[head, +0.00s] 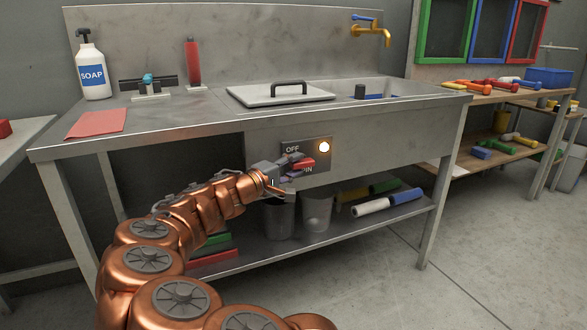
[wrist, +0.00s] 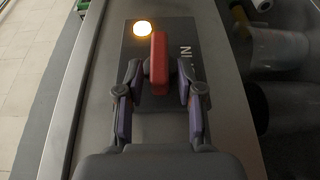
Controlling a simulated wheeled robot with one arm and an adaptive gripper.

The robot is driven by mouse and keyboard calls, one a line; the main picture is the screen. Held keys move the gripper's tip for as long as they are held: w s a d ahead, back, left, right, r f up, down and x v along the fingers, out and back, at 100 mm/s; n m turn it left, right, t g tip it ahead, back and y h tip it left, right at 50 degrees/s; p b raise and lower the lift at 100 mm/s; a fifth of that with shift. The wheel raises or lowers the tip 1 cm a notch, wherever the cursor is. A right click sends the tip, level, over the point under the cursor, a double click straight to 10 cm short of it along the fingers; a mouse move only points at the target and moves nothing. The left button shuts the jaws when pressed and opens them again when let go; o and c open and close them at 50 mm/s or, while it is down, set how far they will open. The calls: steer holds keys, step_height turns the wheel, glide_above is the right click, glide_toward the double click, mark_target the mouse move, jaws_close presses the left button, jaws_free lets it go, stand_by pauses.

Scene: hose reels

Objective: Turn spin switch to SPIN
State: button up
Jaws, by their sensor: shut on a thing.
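The spin switch is a red lever (head: 304,163) on a dark plate (head: 322,152) on the front of the steel sink bench. The plate reads "OFF" above the lever; below it the end of a word, "IN", shows and the rest is hidden by my gripper (head: 290,167). A round lamp (head: 324,147) at the plate's upper right glows warm white. In the wrist view the red lever (wrist: 159,62) stands between my two fingers, and the lamp (wrist: 143,28) is lit beside its end. My gripper is shut on the lever.
The bench top (head: 190,107) carries a soap bottle (head: 91,68), a red bottle (head: 193,64) and a lid with a black handle (head: 280,94). Grey bins (head: 318,210) and rolls (head: 388,202) sit on the shelf below.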

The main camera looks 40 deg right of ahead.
stand_by(0.5)
steer(key=o, duration=0.8)
steer(key=shift+d, duration=0.1)
steer(key=shift+a, duration=0.85)
steer(key=a, duration=1)
steer(key=shift+s+a, duration=0.2)
steer(key=shift+s, duration=0.15)
steer(key=shift+f, duration=0.1)
